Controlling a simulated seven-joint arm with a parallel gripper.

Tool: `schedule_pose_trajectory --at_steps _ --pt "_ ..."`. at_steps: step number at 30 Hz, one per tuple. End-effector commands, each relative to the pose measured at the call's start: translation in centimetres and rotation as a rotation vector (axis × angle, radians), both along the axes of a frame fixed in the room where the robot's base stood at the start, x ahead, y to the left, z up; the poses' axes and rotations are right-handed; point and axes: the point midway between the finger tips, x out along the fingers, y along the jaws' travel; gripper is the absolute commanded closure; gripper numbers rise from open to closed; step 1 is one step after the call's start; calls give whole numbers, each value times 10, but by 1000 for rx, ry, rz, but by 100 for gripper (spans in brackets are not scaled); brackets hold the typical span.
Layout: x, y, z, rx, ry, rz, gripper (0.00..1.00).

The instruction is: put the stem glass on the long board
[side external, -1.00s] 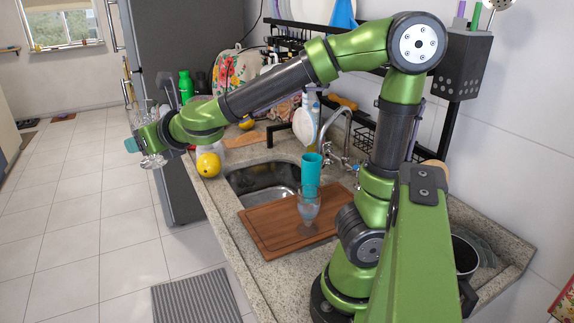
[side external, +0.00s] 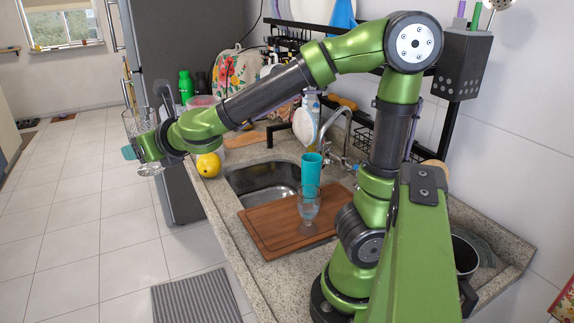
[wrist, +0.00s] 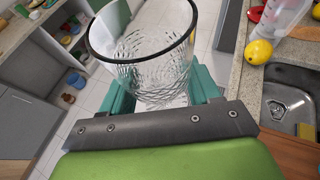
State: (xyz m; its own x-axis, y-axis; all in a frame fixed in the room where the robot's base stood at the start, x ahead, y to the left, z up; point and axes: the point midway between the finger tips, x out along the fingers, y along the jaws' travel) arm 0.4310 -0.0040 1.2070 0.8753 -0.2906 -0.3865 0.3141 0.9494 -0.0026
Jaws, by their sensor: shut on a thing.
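My gripper (side external: 140,153) is shut on a clear, textured glass (wrist: 150,72) with a dark rim. The glass points mouth up and is held in the air left of the counter, over the floor. Its upper part shows above the jaws in the side view and a clear foot (side external: 150,169) shows below them; the jaws hide its middle. Teal fingers are on both sides of it in the wrist view. The brown wooden board (side external: 268,238) lies by the sink. A second clear goblet (side external: 309,201) stands upright on it.
A teal cup (side external: 311,170) stands behind the goblet. The sink (side external: 262,180) and tap (side external: 340,118) are beyond the board. A yellow fruit (side external: 208,166) sits on the counter near my forearm. A smaller board (side external: 246,138) lies farther back.

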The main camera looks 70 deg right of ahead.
Motion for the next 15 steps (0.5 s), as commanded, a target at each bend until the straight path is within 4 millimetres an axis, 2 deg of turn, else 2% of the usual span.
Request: schedule_pose_trajectory --at_steps 4,8,11,15 --pt "-6 -22 -55 -11 17 -136 74" --pt "-27 -53 -102 -13 14 -363 74" --pt "-54 -79 -133 -16 10 -582 74" --pt "-108 -115 -165 -12 3 -951 74"
